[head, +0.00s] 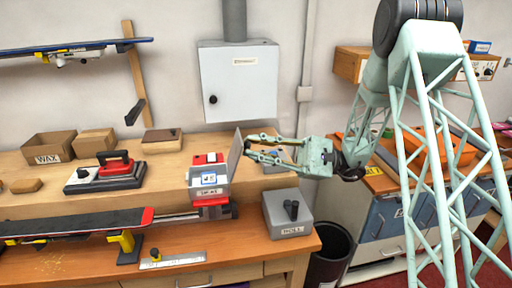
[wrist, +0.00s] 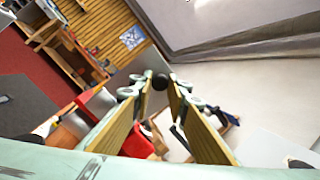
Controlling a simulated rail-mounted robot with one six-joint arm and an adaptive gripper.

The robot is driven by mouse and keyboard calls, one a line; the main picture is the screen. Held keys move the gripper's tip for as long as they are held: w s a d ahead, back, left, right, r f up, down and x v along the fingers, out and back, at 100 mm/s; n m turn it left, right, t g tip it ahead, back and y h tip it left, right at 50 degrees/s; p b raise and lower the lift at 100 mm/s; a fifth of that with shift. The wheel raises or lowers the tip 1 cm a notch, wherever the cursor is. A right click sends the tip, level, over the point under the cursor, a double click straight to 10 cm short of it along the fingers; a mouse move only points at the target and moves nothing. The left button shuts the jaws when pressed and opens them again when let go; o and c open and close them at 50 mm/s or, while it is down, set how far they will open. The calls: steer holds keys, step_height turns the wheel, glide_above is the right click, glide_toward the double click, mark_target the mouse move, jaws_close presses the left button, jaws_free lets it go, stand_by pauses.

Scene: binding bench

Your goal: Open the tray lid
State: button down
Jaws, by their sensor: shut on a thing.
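The small grey tray (head: 207,190) stands on the bench with a white label on its front and red parts at its top. Its thin grey lid (head: 236,152) stands raised, nearly upright, at the tray's right side. My gripper (head: 249,146) is at the lid's right face, reaching in from the right. In the wrist view, my gripper (wrist: 163,84) has its yellow fingers closed in on a round black knob (wrist: 160,82) at their tips. The knob's join to the lid is hidden.
A grey box with black knobs (head: 288,213) stands at the bench's front right. A ski (head: 75,225) in a clamp lies left of the tray. A black and red iron (head: 114,165) sits further left. A grey wall cabinet (head: 238,82) hangs behind.

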steer(key=c, duration=2.5)
jaws_free()
steer(key=shift+d, duration=0.1)
steer(key=v, duration=0.7)
steer(key=shift+d, duration=0.15)
steer(key=shift+w, duration=0.1)
